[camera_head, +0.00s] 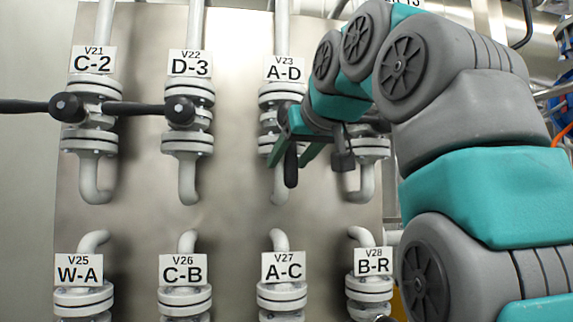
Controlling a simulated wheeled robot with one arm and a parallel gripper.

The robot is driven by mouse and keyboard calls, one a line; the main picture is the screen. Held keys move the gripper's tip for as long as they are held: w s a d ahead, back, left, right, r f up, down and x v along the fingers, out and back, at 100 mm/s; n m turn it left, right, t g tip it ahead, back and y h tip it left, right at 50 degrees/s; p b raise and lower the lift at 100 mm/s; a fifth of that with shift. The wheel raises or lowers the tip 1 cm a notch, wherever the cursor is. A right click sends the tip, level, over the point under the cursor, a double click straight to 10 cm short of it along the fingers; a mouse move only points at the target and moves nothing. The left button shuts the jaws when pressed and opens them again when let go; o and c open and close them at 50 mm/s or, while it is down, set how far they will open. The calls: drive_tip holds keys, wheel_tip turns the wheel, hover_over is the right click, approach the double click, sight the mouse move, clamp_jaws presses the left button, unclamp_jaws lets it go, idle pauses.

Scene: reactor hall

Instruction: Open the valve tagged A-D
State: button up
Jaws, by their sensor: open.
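The valve tagged A-D (269,97) is a white flanged pipe valve in the upper row, with its V23 A-D tag (284,69) above it. Its black lever handle (291,168) points down, and its upper end is hidden by my gripper. My gripper (294,154) is in front of this valve with its teal fingers open. One finger shows left of the handle and one right of it. I cannot tell whether either finger touches the handle.
Left of it stand valve D-3 (187,147) and valve C-2 (89,143), their black levers pointing left. A valve (372,148) to the right is partly hidden by my arm. The lower row holds W-A (79,269), C-B (186,269), A-C (283,267) and B-R (373,262).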

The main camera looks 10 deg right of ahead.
sight(295, 154)
drive_tip(key=v, duration=0.5)
idle(0.4)
